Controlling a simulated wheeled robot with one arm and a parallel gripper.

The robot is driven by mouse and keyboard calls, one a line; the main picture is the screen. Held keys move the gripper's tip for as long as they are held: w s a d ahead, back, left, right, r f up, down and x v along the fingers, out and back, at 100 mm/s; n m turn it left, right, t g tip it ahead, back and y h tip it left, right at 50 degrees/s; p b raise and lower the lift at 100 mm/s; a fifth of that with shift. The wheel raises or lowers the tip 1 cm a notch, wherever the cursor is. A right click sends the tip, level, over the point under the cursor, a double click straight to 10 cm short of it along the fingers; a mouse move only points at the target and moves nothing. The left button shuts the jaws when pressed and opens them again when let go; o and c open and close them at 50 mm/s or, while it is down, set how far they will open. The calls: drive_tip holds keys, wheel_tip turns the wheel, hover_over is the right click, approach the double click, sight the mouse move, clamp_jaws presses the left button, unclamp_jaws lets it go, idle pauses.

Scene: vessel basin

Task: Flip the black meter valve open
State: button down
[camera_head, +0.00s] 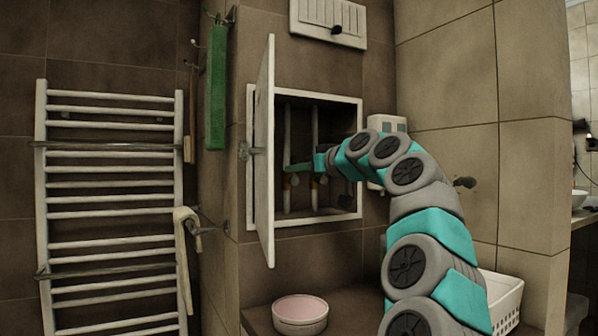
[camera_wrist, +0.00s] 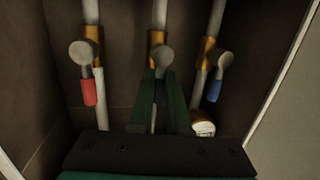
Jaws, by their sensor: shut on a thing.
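An open wall cabinet (camera_head: 360,110) holds upright pipes with valves. In the wrist view the middle valve (camera_wrist: 160,57) has a grey round hub on a brass body, with its dark handle hanging down between my fingers, mostly hidden. My gripper (camera_wrist: 160,78) has green fingers, one on each side of that handle and shut on it. A valve with a red handle (camera_wrist: 89,92) is to its left, and one with a blue handle (camera_wrist: 215,90) is to its right. In the head view my gripper (camera_head: 300,167) reaches inside the cabinet; the valve handles are hard to make out there.
The cabinet door (camera_head: 264,150) stands open at the left of the opening. A round white-brass fitting (camera_wrist: 203,128) sits below the blue handle. A towel radiator (camera_head: 110,200) is at the far left. A pink-topped round tub (camera_head: 300,314) and a white basket (camera_head: 503,300) stand below.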

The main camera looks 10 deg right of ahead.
idle(0.4)
drive_tip(key=c, duration=0.9)
unclamp_jaws()
drive_tip(key=b+v, duration=0.2)
drive_tip(key=v, duration=0.6)
